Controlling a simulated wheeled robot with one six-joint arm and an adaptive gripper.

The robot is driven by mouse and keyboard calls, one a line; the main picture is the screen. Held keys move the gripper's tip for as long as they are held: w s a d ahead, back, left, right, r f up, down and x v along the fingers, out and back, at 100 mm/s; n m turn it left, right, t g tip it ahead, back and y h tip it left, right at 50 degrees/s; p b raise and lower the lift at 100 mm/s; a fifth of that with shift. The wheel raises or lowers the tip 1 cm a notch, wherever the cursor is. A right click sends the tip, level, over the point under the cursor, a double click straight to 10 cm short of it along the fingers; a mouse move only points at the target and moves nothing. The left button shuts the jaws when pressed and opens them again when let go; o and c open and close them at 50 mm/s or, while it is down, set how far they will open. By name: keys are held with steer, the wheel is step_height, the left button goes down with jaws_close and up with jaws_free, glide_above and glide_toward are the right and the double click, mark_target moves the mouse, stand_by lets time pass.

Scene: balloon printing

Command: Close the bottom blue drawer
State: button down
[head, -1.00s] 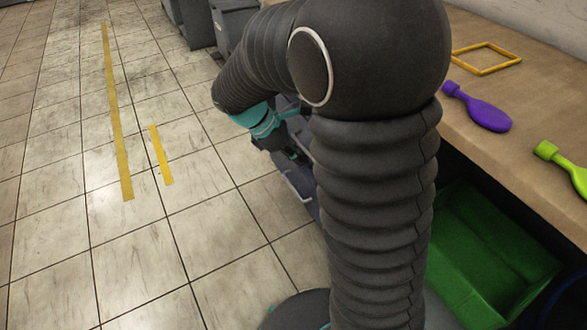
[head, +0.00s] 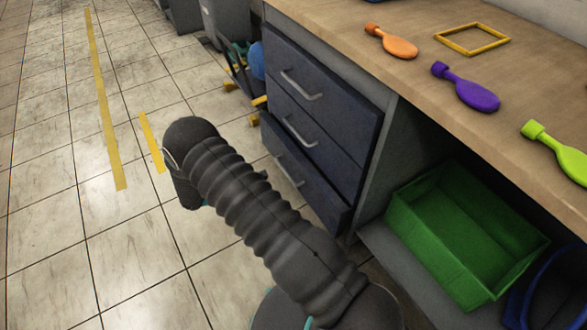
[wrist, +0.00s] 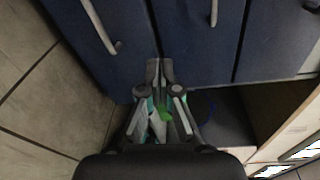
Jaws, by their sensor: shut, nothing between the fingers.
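The bottom blue drawer (head: 310,190) is the lowest of three dark blue drawers under the workbench, with a grey bar handle (head: 289,171). In the wrist view the bottom drawer (wrist: 75,50) is at the left, beside the floor. Its front looks nearer than the neighbouring drawer's, but how far it stands out is unclear. My gripper (wrist: 159,66) is shut and empty, its tips at the drawer's right-hand edge in that view, by the seam with the middle drawer. I cannot tell whether they touch.
The middle drawer (head: 325,134) and top drawer (head: 330,88) look flush or nearly so. A green bin (head: 455,230) sits on a shelf right of the drawers. Balloon-shaped items and a yellow frame (head: 473,39) lie on the wooden workbench (head: 430,70). Tiled floor at left is open.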

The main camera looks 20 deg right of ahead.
step_height(320, 180, down, 4)
steer(key=a+n+t, duration=0.1)
steer(key=n+t, duration=0.1)
steer(key=n, duration=0.1)
steer(key=p, duration=0.1)
glide_toward(300, 166)
steer(key=shift+h, duration=0.3)
steer(key=x, duration=0.7)
